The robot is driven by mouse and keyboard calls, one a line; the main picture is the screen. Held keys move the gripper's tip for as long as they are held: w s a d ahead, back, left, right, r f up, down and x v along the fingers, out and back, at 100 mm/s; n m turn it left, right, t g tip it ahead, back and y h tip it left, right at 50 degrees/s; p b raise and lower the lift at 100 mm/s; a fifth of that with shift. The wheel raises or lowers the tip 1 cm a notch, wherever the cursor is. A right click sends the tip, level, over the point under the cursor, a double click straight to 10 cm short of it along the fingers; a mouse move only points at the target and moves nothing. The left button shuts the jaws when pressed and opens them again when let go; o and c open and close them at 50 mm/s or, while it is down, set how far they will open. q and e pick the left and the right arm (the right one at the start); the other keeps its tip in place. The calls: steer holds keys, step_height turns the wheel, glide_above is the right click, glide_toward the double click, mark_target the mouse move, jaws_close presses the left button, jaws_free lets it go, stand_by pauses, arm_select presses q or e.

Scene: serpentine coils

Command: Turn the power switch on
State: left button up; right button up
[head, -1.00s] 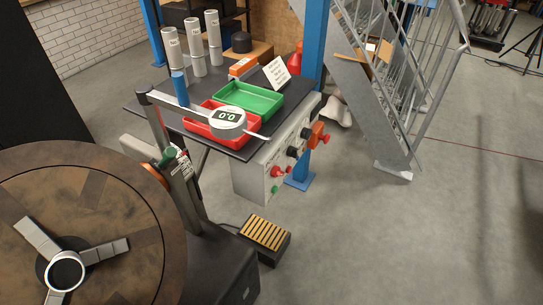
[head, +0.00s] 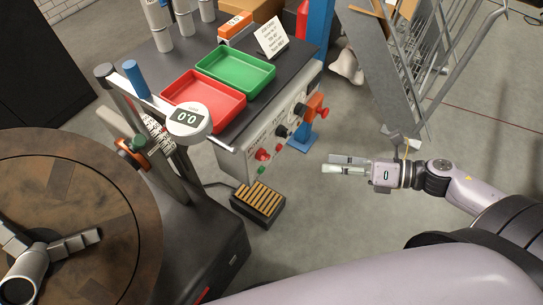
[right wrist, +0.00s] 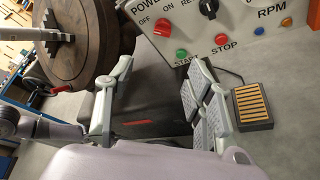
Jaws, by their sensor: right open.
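The power switch is a red knob (head: 262,154) on the front of the light grey control box (head: 232,160). In the right wrist view the red knob (right wrist: 163,27) sits below the OFF and ON labels; I cannot tell which one it points to. My right gripper (head: 345,165) is open and empty, to the right of the box and apart from the knob. In the right wrist view its two open fingers (right wrist: 163,72) point up toward the panel, the knob beyond them. My left gripper is not in view.
A green START button (right wrist: 181,53), a red STOP button (right wrist: 219,41) and a black knob (right wrist: 208,7) are near the switch. A foot pedal (head: 258,203) lies on the floor below. The round turntable (head: 75,210) stands left.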

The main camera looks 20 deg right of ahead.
mark_target(268, 158)
steer(key=p+x, duration=0.1)
steer(key=x, duration=0.7)
steer(key=p+x, duration=0.1)
steer(key=x, duration=0.6)
steer(key=shift+w+a, duration=0.1)
steer(key=shift+w, duration=0.4)
steer(key=shift+w+a+f, duration=0.25)
steer(key=shift+a+f, duration=0.05)
steer(key=shift+a, duration=0.1)
steer(key=shift+c, duration=0.5)
jaws_close()
